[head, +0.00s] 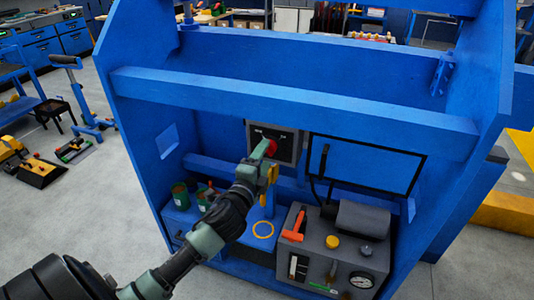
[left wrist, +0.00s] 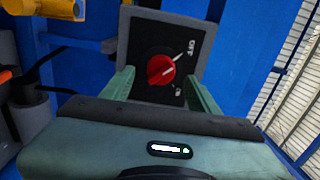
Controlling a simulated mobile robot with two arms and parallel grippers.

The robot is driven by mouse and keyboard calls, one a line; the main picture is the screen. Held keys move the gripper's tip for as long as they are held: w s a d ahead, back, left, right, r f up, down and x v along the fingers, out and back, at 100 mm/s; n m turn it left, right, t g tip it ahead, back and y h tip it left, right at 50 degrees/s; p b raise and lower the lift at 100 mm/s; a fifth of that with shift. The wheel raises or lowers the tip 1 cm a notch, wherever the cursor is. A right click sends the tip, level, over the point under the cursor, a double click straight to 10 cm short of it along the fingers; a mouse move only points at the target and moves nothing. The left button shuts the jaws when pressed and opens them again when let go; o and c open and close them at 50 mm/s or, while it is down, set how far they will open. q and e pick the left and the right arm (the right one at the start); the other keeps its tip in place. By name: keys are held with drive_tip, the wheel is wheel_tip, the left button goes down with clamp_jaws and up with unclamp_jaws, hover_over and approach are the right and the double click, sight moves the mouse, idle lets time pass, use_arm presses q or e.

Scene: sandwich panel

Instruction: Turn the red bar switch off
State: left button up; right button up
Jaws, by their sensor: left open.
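The red switch (head: 271,148) is a round red knob on a dark plate (head: 286,143) in the blue panel. In the left wrist view the red knob (left wrist: 161,69) sits on the dark plate (left wrist: 140,45) with white OFF and ON lettering. A short white mark at the knob points toward the OFF lettering. My left gripper (head: 265,161) is in front of the knob, partly covering the plate. Its two green fingers (left wrist: 159,82) are apart, one on each side of the knob. I cannot tell whether they touch it. My right gripper is not in view.
A blue beam (head: 290,100) runs across above the switch. Below are green cans (head: 181,196), a yellow ring (head: 263,229), an orange-headed hammer (head: 294,224) and a grey box with a gauge (head: 335,262). A yellow object (left wrist: 75,14) shows at the wrist view's upper left.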

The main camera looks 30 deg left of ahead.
use_arm(q)
drive_tip(key=v, duration=0.4)
drive_tip(key=shift+s, duration=0.4)
